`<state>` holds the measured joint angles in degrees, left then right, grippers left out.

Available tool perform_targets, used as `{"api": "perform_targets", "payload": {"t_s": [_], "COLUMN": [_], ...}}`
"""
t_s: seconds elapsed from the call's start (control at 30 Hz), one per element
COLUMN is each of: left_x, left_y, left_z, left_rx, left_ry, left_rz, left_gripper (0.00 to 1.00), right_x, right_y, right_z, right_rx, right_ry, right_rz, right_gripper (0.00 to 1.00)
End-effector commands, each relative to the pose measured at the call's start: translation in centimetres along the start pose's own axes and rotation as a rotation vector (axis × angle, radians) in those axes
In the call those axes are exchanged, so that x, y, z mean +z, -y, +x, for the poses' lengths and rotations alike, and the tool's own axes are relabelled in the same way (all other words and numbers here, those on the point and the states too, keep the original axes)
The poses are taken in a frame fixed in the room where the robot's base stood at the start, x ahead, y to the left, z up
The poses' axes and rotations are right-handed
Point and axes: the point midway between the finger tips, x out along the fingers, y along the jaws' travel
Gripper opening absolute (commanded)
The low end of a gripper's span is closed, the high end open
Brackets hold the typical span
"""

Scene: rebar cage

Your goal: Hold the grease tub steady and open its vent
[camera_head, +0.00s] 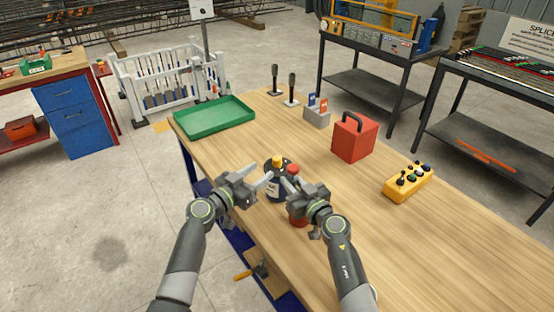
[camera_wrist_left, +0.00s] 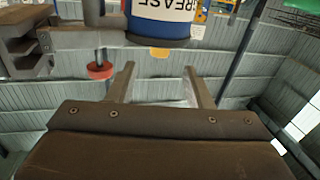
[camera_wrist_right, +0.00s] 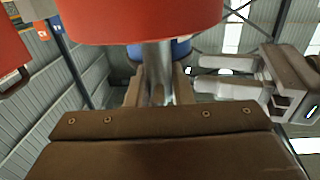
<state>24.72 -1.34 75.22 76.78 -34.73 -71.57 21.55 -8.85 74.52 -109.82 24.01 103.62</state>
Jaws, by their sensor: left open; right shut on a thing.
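The grease tub (camera_head: 276,190) is dark blue with a white label and stands on the wooden table. It fills the top of the left wrist view (camera_wrist_left: 165,18). A yellow cap (camera_head: 279,160) sits on its top and also shows in the left wrist view (camera_wrist_left: 160,53). My left gripper (camera_head: 262,180) is open and empty, its fingers pointing at the tub. My right gripper (camera_wrist_right: 160,85) is shut on the metal stem (camera_wrist_right: 157,65) of a red item beside the tub. This item has a wide red body (camera_wrist_right: 140,20) and a red disc (camera_wrist_left: 100,70) on top.
A red box with a black handle (camera_head: 355,140), a yellow control box (camera_head: 408,182), a grey holder (camera_head: 316,114) and a green tray (camera_head: 214,117) stand on the table. Two black-handled tools (camera_head: 291,92) stand at the back. The table's right front is clear.

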Motion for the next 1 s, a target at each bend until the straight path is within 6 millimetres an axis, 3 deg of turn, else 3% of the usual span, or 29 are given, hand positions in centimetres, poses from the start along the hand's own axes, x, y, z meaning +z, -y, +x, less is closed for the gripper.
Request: {"api": "perform_targets", "payload": {"t_s": [0.2,0.5,1.0], "left_x": [-0.1,0.0,0.0], "left_y": [0.0,0.0,0.0], "left_z": [3.4,6.9,8.3], "left_rx": [0.002,0.002,0.000], "left_ry": [0.000,0.000,0.001], "left_rz": [-0.001,-0.002,-0.001], "left_gripper": [0.46,0.46,0.46], "right_x": [0.0,0.0,0.0], "right_y": [0.0,0.0,0.0], "right_z": [0.0,0.0,0.0], "right_rx": [0.000,0.000,0.000], "right_ry": [0.001,0.001,0.001], "right_rz": [0.000,0.000,0.000], "right_gripper": [0.00,0.00,0.00]}}
